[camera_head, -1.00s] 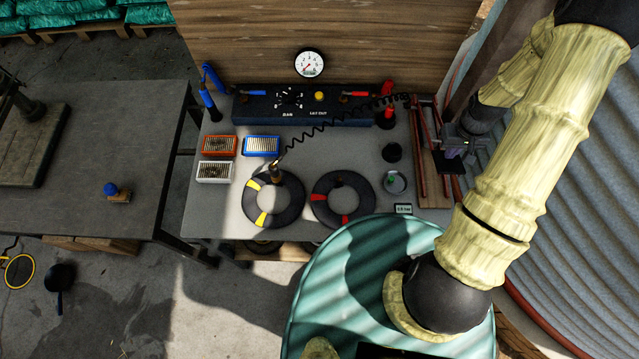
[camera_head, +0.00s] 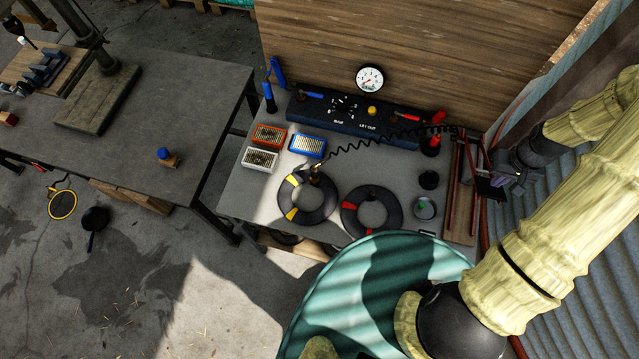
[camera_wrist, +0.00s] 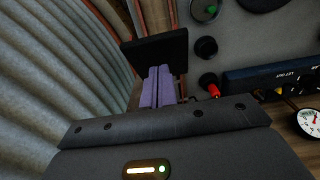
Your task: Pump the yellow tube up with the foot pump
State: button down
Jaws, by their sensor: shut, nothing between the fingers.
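The yellow tube (camera_head: 318,212) is a black ring with yellow bands, lying flat on the grey bench. A black coiled hose (camera_head: 385,138) runs from its valve to the bench's right side. A dark panel (camera_head: 360,117) with dials, a yellow button and blue and red levers stands behind. I cannot make out which part is the foot pump. My gripper (camera_head: 497,180) is at the bench's right end, beside the wooden board, away from the tube. In the wrist view its purple fingers (camera_wrist: 158,88) are shut and empty, with a black plate (camera_wrist: 155,52) just beyond their tips.
A red-banded tube (camera_head: 371,222) lies right of the yellow one. Several filters (camera_head: 307,146) lie on the left. A black cup (camera_head: 429,180) and red upright part (camera_head: 434,140) stand near the gripper. Corrugated metal is at right.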

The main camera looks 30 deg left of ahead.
jog(key=shift+f, duration=0.1)
dwell(0.3)
notch_tip(320, 180, down, 7)
jog(key=s+b, duration=0.1)
jog(key=b, duration=0.4)
jog(key=shift+d+f+b, duration=0.15)
jog(key=shift+f+b, duration=0.05)
jog(key=shift+b, duration=0.2)
jog(key=shift+s, duration=0.1)
dwell(0.4)
jog(key=shift+s+f+b, duration=0.55)
jog(key=shift+f+b, duration=1.6)
jog(key=shift+f, duration=0.7)
jog(key=r+p, duration=0.3)
jog(key=r, duration=0.1)
jog(key=w+r+p, duration=0.1)
jog(key=r+p, duration=0.3)
jog(key=r, duration=0.1)
jog(key=w+r+p, duration=0.1)
jog(key=r+p, duration=0.2)
jog(key=r, duration=0.1)
jog(key=shift+w+r, duration=0.15)
jog(key=shift+r, duration=0.05)
jog(key=shift+f, duration=0.15)
notch_tip(320, 180, down, 7)
jog(key=s+b, duration=0.1)
jog(key=b, duration=0.4)
jog(key=shift+f+b, duration=0.2)
jog(key=shift+b, duration=0.1)
jog(key=shift+s, duration=0.1)
